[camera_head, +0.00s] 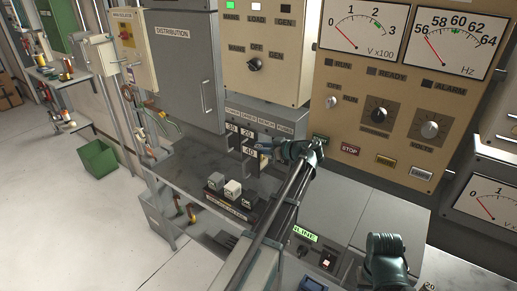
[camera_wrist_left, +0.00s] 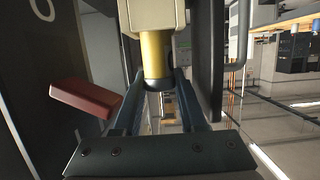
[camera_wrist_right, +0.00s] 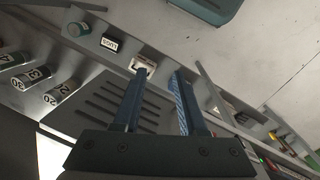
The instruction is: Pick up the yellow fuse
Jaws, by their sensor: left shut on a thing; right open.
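In the head view my left gripper (camera_head: 268,153) is at the fuse panel (camera_head: 250,136) and hides most of the fuse. I cannot tell whether the fuse still touches the panel. My right gripper (camera_wrist_right: 155,75) is open and empty above the desk; its arm shows at the lower right in the head view.
Number labels 20, 30 and 40 mark the fuse panel. Below it a shelf (camera_head: 190,160) carries several small blocks (camera_head: 232,188). A grey distribution cabinet (camera_head: 180,70) rises above. A red-brown block (camera_wrist_left: 88,97) shows beside the left fingers. A green bin (camera_head: 98,158) stands on the open floor.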

